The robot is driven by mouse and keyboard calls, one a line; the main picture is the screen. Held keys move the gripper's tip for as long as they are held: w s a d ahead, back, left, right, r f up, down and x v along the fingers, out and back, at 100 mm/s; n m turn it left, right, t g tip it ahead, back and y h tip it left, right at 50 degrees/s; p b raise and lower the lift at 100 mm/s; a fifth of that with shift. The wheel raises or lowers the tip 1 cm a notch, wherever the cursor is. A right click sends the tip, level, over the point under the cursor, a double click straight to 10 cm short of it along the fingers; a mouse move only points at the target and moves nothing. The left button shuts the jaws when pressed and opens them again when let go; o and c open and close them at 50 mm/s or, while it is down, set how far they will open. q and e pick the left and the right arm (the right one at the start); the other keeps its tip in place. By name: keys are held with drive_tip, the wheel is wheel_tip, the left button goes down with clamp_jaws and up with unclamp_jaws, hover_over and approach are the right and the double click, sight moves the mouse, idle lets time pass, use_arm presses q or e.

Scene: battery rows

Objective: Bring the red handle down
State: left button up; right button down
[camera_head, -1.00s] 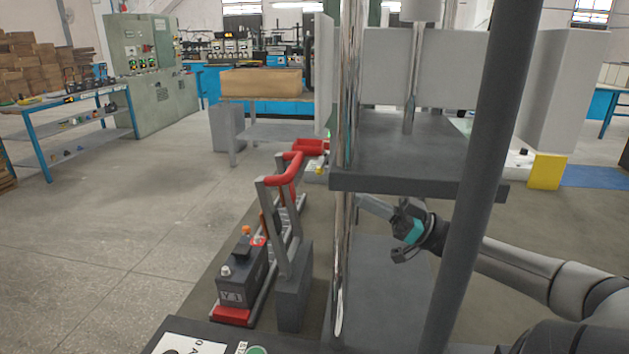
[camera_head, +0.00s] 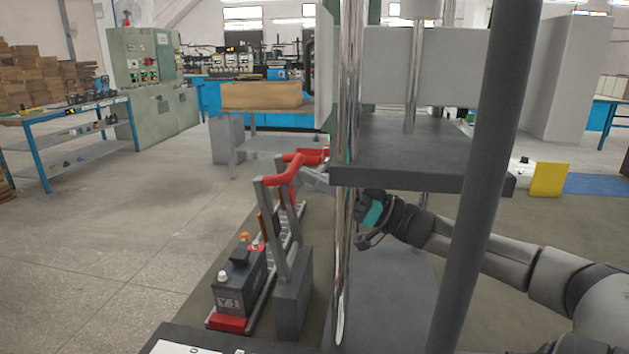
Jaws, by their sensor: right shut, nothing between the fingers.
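The red handle (camera_head: 283,173) is a thick red bar on two upright grey lever arms, left of the chrome column, and it is raised. My left gripper is not in view.
A dark battery (camera_head: 240,278) with a red base sits on a rail left of the lever's grey block (camera_head: 292,300). The chrome column (camera_head: 346,120), dark slab (camera_head: 400,155) and slanted dark post (camera_head: 487,180) crowd my right arm. Open floor lies left.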

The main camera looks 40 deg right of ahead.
sight(289, 173)
idle(0.3)
drive_tip(key=w+a+p, duration=0.1)
drive_tip(key=w+a+g+h+p, duration=0.1)
drive_tip(key=w, duration=0.1)
drive_tip(key=shift+a+r, duration=0.2)
drive_tip(key=shift+r, duration=0.15)
drive_tip(key=shift+w+a+g, duration=0.2)
drive_tip(key=shift+g, duration=0.1)
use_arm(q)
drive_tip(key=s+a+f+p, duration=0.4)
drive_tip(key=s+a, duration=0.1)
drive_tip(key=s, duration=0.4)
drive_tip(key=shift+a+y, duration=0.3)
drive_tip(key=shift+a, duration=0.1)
use_arm(e)
drive_tip(key=shift+w+a+f+g+h, duration=0.1)
drive_tip(key=shift+w+a+g+h, duration=0.7)
drive_tip(key=shift+w+g+h, duration=0.25)
